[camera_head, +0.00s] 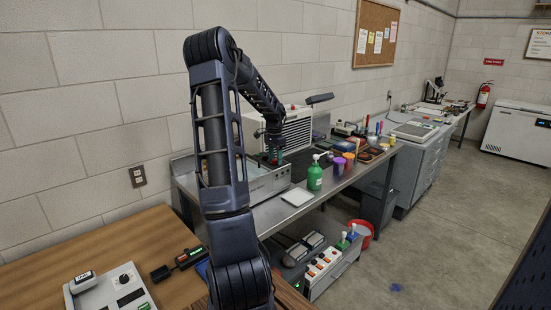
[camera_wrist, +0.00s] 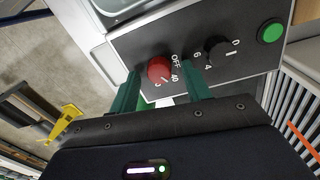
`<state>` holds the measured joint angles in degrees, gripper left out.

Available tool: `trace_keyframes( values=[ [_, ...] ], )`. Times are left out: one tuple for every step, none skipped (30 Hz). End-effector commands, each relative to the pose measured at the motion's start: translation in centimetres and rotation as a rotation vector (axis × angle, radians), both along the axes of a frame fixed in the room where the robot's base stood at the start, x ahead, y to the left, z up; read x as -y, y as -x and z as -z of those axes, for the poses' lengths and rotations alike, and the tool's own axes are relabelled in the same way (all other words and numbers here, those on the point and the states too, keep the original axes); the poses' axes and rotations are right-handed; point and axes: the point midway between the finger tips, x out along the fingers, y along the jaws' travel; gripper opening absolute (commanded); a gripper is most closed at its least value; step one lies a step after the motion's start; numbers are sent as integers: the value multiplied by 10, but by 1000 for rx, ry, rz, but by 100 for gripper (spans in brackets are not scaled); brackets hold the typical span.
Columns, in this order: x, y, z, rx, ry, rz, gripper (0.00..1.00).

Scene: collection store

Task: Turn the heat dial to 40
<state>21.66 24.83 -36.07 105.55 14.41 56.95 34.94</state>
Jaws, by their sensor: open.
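My gripper (camera_wrist: 162,78) is open, with one teal finger on each side of the red knob. I cannot tell whether the fingers touch it. In the head view my gripper (camera_head: 273,156) is small and dark, at the appliance (camera_head: 266,182) on the metal bench.
A black dial (camera_wrist: 217,49) with numbers and a green button (camera_wrist: 271,32) sit right of the red knob in the wrist view. A wooden table (camera_head: 110,235) lies at front left.

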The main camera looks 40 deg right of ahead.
Motion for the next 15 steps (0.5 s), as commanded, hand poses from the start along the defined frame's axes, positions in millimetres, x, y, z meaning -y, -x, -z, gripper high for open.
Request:
trace_keyframes(
  values=[
    [0,0,-1,1,0,0,48],
    [0,0,-3,1,0,0,48],
    [0,-1,-5,2,1,-1,48],
    [0,-1,-8,2,1,-1,48],
    [0,-1,-12,3,1,-1,48],
    [0,-2,-17,3,1,-1,48],
    [0,-2,-22,4,2,-1,48],
    [0,-2,-26,4,3,-1,48],
    [0,-3,-34,3,1,-1,48],
    [0,-3,-39,3,1,-1,48],
    [1,-3,-45,4,3,-1,48],
    [1,-4,-53,3,2,-1,48],
    [1,-4,-58,3,2,-1,48],
    [1,-4,-63,3,2,-1,48],
    [1,-4,-70,3,1,-1,48]
  ],
)
